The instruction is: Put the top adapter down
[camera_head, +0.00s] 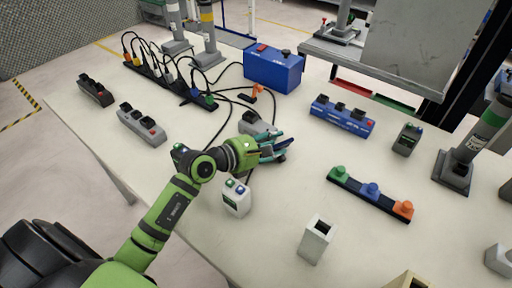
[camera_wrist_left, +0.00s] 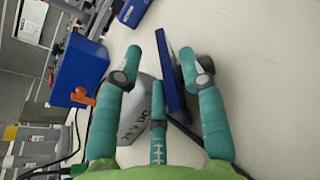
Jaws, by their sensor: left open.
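My left gripper (camera_head: 282,147) reaches in over the middle of the table. Its teal fingers are spread open, as the left wrist view also shows (camera_wrist_left: 160,80). Between them in that view are a grey block (camera_wrist_left: 136,108) with printed lettering and a narrow dark-blue piece (camera_wrist_left: 172,76) close beside it, near the right finger. I cannot tell whether the fingers touch either one. A grey block (camera_head: 255,123) shows just behind the gripper in the head view, partly hidden by it. Which piece is the top adapter is not clear. My right gripper is not in view.
A black power strip (camera_head: 185,92) with plugs and cables and a blue box (camera_head: 273,70) stand behind. A white block (camera_head: 236,200) is in front of the gripper. A blue strip (camera_head: 342,116) and a three-knob bar (camera_head: 370,194) are at right. Bare table lies between them.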

